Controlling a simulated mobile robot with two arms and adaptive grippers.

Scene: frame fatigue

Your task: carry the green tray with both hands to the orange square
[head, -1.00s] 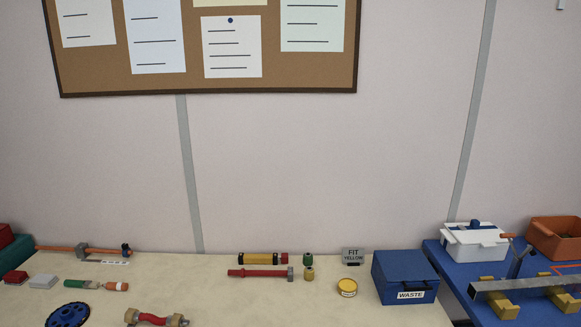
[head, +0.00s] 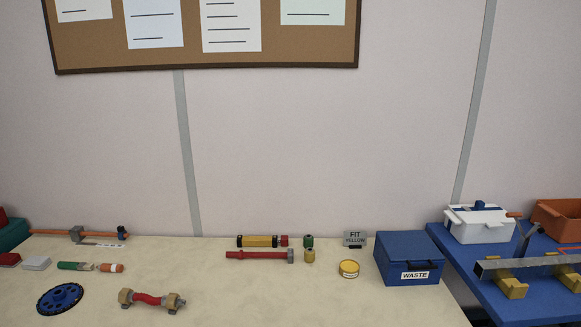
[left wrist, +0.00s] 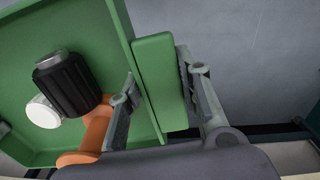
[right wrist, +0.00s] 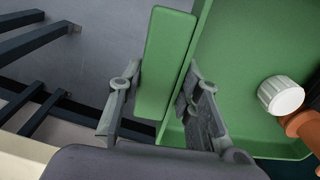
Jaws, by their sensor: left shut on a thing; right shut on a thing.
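The green tray (left wrist: 92,28) shows in both wrist views and also fills the right side of the right wrist view (right wrist: 240,50). My left gripper (left wrist: 160,92) is shut on one end handle (left wrist: 158,75) of the tray, one finger on each side. My right gripper (right wrist: 160,105) is shut on the opposite handle (right wrist: 170,65). In the tray lie a black ribbed part (left wrist: 72,85) with a white cap (left wrist: 42,111) and an orange part (left wrist: 96,128). The head view shows neither the tray nor the grippers.
The cream table (head: 230,295) holds a blue wheel (head: 60,298), a red dumbbell-shaped part (head: 148,299), a yellow tin (head: 348,268) and a blue waste box (head: 408,258). A blue table (head: 540,300) stands at right. Dark bars (right wrist: 35,100) show beside my right gripper.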

